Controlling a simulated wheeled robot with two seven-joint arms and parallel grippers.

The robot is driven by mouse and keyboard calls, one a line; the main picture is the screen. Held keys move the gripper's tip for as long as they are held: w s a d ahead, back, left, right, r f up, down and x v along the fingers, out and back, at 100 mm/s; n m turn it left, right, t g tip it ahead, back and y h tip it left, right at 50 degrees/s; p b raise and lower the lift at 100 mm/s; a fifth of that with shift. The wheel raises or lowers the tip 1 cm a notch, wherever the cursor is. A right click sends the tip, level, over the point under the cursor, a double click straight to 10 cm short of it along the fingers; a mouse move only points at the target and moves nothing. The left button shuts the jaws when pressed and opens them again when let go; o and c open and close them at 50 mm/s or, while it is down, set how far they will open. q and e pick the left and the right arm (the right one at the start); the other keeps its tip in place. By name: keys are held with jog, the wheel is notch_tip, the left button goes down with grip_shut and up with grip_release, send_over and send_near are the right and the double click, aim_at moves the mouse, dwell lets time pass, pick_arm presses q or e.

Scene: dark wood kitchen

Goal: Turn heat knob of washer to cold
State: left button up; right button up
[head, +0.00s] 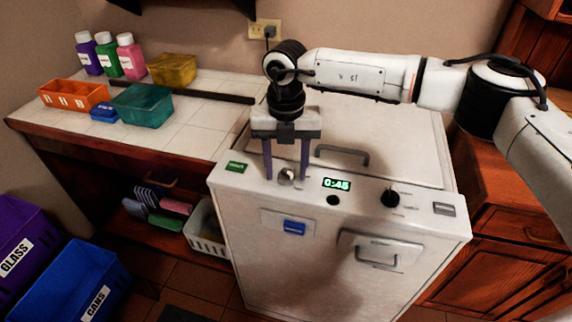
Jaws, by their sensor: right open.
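The white washer (300,250) stands in the middle of the head view. Its sloped front panel has a light metallic knob (287,176) on the left and a black knob (390,198) on the right. A green display (336,184) between them reads 0:45. I cannot read which knob is for heat or where cold is marked. My right gripper (287,174) points down at the panel, open, with its two fingers on either side of the left knob. I cannot tell whether the fingers touch it. My left gripper is not in view.
A tiled counter (205,115) at the left holds bottles (106,55), an orange crate (75,95), a teal bin (142,105) and a yellow box (172,69). Purple and blue recycling bins (75,283) stand at lower left. Wooden cabinets (500,235) are at right.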

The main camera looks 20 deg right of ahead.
jog(key=shift+f, duration=0.1)
jog(key=c, duration=1)
jog(key=shift+c, duration=0.2)
jog(key=n+b, duration=0.2)
jog(key=n, duration=0.2)
jog(key=shift+n, duration=0.4)
jog(key=n+b, duration=0.2)
jog(key=n, duration=0.4)
jog(key=n+b, duration=0.1)
jog(key=n, duration=0.5)
jog(key=shift+n+b, duration=0.3)
jog(key=shift+n, duration=0.1)
jog(key=n, duration=0.6)
jog(key=shift+b, duration=0.3)
jog(key=shift+n, duration=0.3)
